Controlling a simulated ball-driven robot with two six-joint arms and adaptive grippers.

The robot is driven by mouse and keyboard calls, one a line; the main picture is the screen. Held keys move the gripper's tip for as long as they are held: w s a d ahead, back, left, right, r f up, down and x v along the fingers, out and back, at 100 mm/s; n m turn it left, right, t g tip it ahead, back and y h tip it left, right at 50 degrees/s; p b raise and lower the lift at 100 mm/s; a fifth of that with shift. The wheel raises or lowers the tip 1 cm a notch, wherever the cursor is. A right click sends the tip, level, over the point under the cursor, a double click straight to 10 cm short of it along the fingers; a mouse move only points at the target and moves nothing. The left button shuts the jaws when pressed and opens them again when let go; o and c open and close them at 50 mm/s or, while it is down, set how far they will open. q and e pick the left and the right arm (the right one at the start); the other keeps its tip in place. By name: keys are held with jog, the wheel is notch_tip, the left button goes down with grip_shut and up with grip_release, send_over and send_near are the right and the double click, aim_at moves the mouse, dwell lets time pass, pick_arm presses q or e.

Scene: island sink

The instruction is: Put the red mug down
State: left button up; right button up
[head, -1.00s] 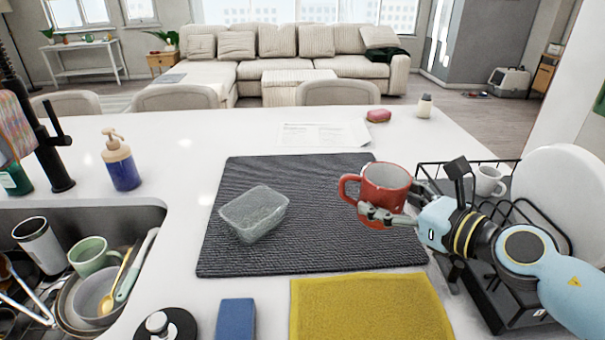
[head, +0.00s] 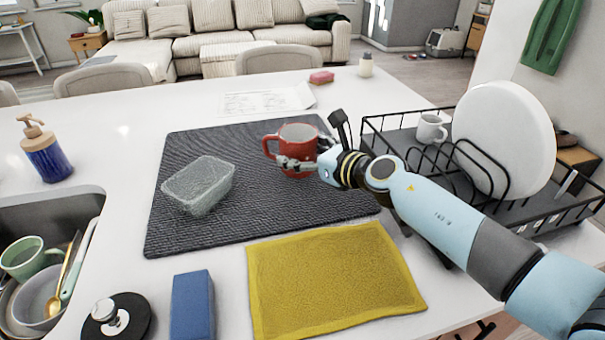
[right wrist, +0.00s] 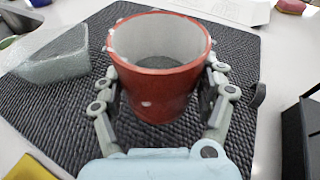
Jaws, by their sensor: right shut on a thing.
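The red mug (head: 297,150) has a white inside and is upright over the right part of the dark drying mat (head: 250,222). Its handle points left in the head view. My right gripper (head: 296,164) is shut on the mug's body. In the right wrist view the fingers (right wrist: 160,95) press on both sides of the mug (right wrist: 158,85). I cannot tell whether the mug's base touches the mat or hangs just above it. My left gripper is not in view.
A clear plastic container (head: 198,185) sits on the mat, left of the mug. The black dish rack (head: 480,190) with a white plate (head: 503,140) and white mug (head: 431,128) stands right. A yellow cloth (head: 335,280) and blue sponge (head: 192,305) lie in front. The sink (head: 60,212) is left.

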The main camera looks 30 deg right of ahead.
aim_at(311, 172)
jog(key=shift+f+b, duration=1.3)
jog(key=shift+f, duration=0.65)
jog(key=shift+f, duration=0.1)
jog(key=o, duration=1.4)
jog(key=shift+s+r, duration=0.15)
jog(key=shift+r, duration=0.05)
jog(key=p+v, duration=0.1)
jog(key=v, duration=1)
jog(key=shift+s+p, duration=0.3)
jog(key=shift+s, duration=0.1)
